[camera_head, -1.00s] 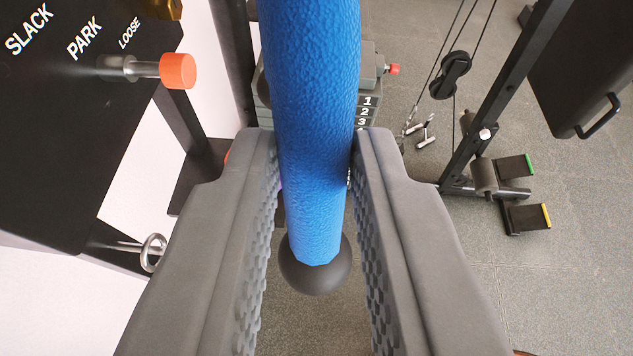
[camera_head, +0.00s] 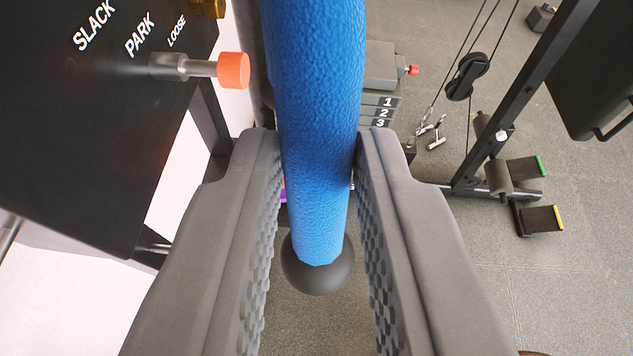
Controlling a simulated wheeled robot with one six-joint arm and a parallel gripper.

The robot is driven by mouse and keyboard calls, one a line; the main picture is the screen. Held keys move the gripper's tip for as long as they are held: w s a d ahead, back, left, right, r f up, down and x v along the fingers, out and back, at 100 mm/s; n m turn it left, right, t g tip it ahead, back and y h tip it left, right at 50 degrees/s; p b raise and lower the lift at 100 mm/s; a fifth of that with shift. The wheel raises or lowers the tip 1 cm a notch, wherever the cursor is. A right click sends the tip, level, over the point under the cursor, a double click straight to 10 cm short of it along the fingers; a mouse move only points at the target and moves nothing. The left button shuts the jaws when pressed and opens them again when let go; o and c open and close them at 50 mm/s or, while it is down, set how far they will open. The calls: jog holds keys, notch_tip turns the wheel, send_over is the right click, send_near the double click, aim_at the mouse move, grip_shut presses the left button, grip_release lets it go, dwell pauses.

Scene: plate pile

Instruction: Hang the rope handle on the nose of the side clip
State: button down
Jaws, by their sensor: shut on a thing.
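My gripper (camera_head: 318,160) is shut on the blue textured handle (camera_head: 318,90), which runs from the top of the picture down between the two grey pads. A dark ball (camera_head: 318,275) sits at the handle's near end. The handle's far end is out of the picture. A black board (camera_head: 80,140) at left reads SLACK, PARK and LOOSE. A metal peg with an orange-red cap (camera_head: 233,70) sticks out from it toward the handle, left of it and apart from it. I cannot tell which part is the side clip's nose.
A numbered weight stack (camera_head: 378,108) stands beyond the handle. At right are a cable pulley (camera_head: 466,76), a black upright (camera_head: 535,75) and foot pads (camera_head: 527,167). A brass-coloured part (camera_head: 208,8) sits at the board's top. Open grey floor (camera_head: 440,240) shows at lower right.

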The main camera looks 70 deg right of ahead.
jog(key=shift+w+a+f, duration=0.2)
jog(key=shift+w, duration=0.4)
jog(key=shift+w+a+f, duration=0.2)
jog(key=shift+w+a, duration=0.05)
jog(key=shift+w, duration=0.4)
jog(key=shift+w+a+f, duration=0.2)
jog(key=shift+w, duration=0.4)
jog(key=shift+f, duration=0.1)
jog(key=c, duration=1.2)
grip_release()
jog(key=shift+a, duration=0.1)
jog(key=v, duration=1.7)
